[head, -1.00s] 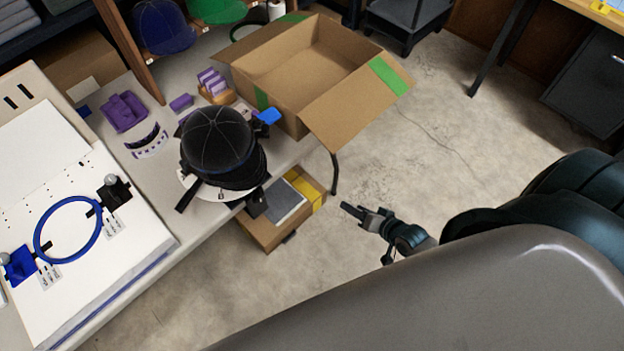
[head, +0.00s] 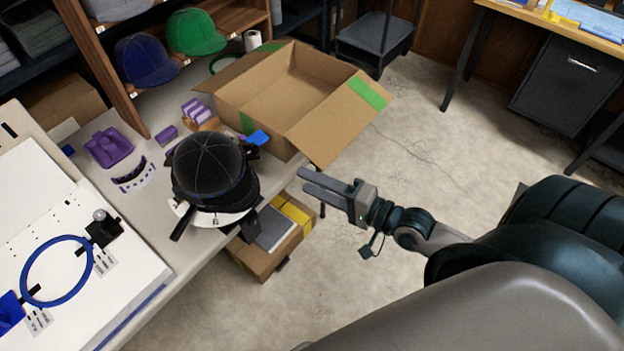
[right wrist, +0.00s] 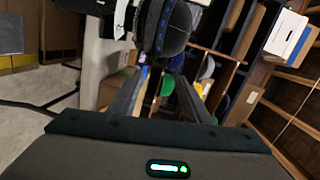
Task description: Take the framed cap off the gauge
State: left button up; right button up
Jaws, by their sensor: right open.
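The black cap (head: 208,165) sits over the gauge at the table's front edge, with a dark band around its lower part and a white plate (head: 228,217) under it. The gauge itself is mostly hidden. In the right wrist view the cap (right wrist: 172,28) shows at the top, beyond the fingers. My right gripper (head: 308,181) is open and empty, to the right of the cap and clear of it. Its two fingers point left toward the cap. In the right wrist view the gripper (right wrist: 158,98) shows its fingers spread. My left gripper is out of view.
An open cardboard box (head: 290,90) stands behind the cap. A blue hoop (head: 57,270) lies on a white board at left. Blue (head: 146,60) and green (head: 195,32) caps sit on the shelf behind. A lower box (head: 262,262) stands beneath the table edge. The floor at right is open.

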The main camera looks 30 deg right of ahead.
jog(key=shift+w+a, duration=0.1)
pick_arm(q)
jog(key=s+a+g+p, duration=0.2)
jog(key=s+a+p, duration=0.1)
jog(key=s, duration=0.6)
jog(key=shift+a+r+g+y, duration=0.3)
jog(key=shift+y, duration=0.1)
pick_arm(e)
jog(key=x, duration=1.7)
jog(key=shift+w, duration=0.1)
jog(key=shift+c, duration=0.3)
jog(key=c, duration=1)
pick_arm(q)
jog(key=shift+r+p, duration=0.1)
jog(key=shift+p, duration=0.2)
pick_arm(e)
jog(key=shift+r, duration=0.25)
